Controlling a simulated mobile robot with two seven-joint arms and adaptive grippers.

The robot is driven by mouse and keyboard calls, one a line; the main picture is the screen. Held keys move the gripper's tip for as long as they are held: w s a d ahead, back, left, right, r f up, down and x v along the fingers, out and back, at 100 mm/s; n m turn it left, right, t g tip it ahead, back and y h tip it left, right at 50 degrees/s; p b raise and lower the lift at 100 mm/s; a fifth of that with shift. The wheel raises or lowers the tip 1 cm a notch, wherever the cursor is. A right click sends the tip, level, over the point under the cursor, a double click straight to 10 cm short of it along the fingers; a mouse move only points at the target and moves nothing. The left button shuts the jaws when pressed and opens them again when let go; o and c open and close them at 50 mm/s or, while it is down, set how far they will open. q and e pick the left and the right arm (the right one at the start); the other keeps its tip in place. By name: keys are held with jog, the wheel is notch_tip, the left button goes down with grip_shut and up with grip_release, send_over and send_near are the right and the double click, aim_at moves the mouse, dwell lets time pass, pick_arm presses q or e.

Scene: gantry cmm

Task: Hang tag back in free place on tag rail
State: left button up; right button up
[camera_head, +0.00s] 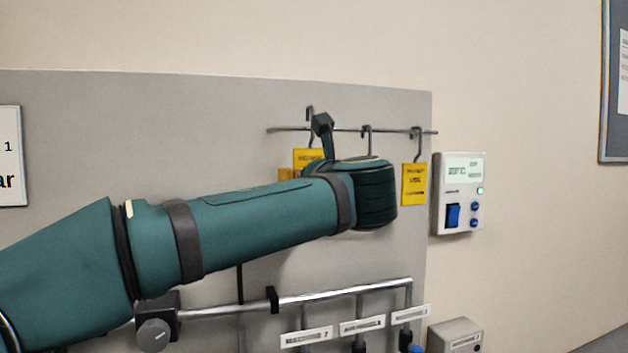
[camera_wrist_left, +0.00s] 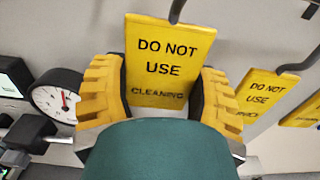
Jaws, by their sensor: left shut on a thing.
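My left gripper (camera_wrist_left: 160,90) is shut on a yellow tag (camera_wrist_left: 165,55) reading "DO NOT USE CLEANING", with ridged yellow finger pads on its two sides. A dark hook rises from the tag's top and leaves the left wrist view, so its upper end is hidden there. In the head view the tag rail (camera_head: 345,130) is a thin bar on the grey panel with several hooks. A yellow tag (camera_head: 414,184) hangs at its right end. Another yellow tag (camera_head: 308,158) shows above my left arm, which hides my gripper; I cannot tell whether it is the held one.
Two more yellow tags (camera_wrist_left: 262,98) are close right of my gripper in the left wrist view. A round gauge (camera_wrist_left: 55,97) is left. A white control box (camera_head: 460,195) is right of the panel. A lower metal rail (camera_head: 340,293) with labels runs below my arm.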

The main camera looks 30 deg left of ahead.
pick_arm(q)
jog(key=shift+w+a+f+b, duration=0.2)
jog(key=shift+f+b, duration=0.2)
jog(key=shift+f, duration=0.2)
jog(key=shift+w+a+f+b, duration=0.15)
jog(key=shift+f+b, duration=0.2)
jog(key=shift+f, duration=0.2)
jog(key=shift+s, duration=0.1)
jog(key=o, duration=1)
